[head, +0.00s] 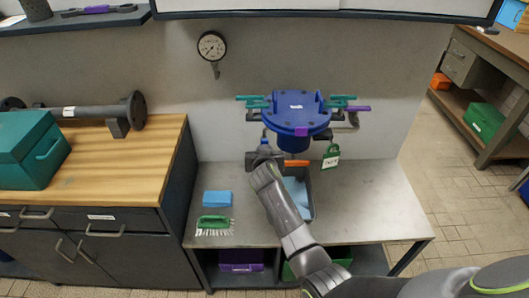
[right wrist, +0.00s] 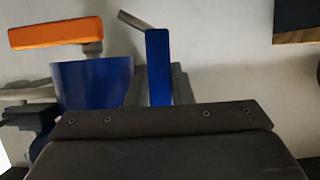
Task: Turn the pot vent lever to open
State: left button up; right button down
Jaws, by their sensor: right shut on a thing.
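The dark blue pot (head: 296,118) is mounted at the wall above the grey bench. A small blue lever (head: 264,134) is at its lower left; in the right wrist view its blue handle (right wrist: 158,66) stands nearly upright. An orange lever (head: 296,163) lies roughly level below the pot and also shows in the right wrist view (right wrist: 56,33). My right gripper (head: 263,154) is at the pot's lower left, shut on the blue lever; its fingertips are partly hidden. No label naming the vent lever is legible. My left gripper is out of view.
Teal handles (head: 252,100) and a purple lever (head: 357,108) flank the pot. A green tag (head: 331,157) hangs at its right. A gauge (head: 211,46) is on the wall.

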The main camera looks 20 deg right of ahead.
jog(key=shift+f, duration=0.1)
dwell(0.3)
jog(key=c, duration=1.3)
grip_release()
